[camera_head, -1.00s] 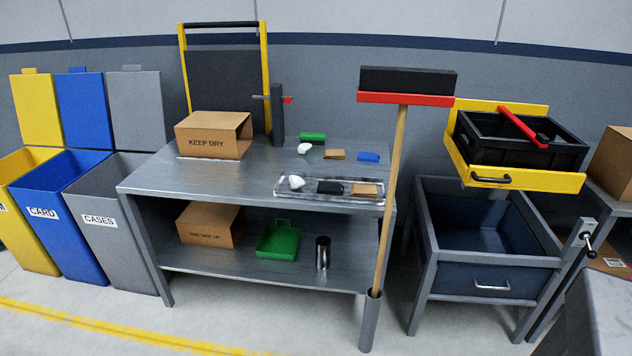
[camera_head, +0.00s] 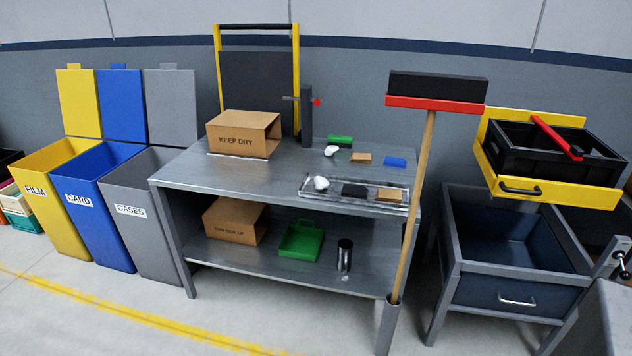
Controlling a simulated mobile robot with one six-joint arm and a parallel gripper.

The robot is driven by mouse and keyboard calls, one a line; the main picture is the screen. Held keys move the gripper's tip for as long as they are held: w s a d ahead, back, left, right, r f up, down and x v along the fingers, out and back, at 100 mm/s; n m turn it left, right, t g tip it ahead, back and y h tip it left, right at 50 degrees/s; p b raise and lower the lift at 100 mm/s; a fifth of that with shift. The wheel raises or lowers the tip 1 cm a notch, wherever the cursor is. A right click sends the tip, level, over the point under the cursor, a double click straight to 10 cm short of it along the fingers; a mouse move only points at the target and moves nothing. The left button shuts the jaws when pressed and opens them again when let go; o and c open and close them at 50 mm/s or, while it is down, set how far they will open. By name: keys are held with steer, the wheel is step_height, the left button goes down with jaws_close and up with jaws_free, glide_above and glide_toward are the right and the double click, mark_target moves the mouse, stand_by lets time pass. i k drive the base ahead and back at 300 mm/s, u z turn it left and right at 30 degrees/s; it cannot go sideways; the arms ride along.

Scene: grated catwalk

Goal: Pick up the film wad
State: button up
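Two small white crumpled wads that look like film are in view. One white wad (camera_head: 331,151) lies on the grey metal table top (camera_head: 235,175), between a green block (camera_head: 340,140) and a brown card piece (camera_head: 361,158). The other white wad (camera_head: 321,183) lies at the left end of a clear shallow tray (camera_head: 356,204) near the table's front edge. A black piece (camera_head: 354,190) and a brown piece (camera_head: 389,195) share that tray. I cannot tell which wad the task means. My gripper is not in view.
A broom (camera_head: 416,190) stands upright in a holder at the table's front right corner. Bins marked FILM (camera_head: 55,215), CARD (camera_head: 100,225) and CASES (camera_head: 150,235) stand to the left. A KEEP DRY carton (camera_head: 236,141) is on the table. The floor in front is clear.

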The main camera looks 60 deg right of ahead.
mark_target(321, 183)
steer(key=i, duration=0.9)
steer(key=z, duration=0.05)
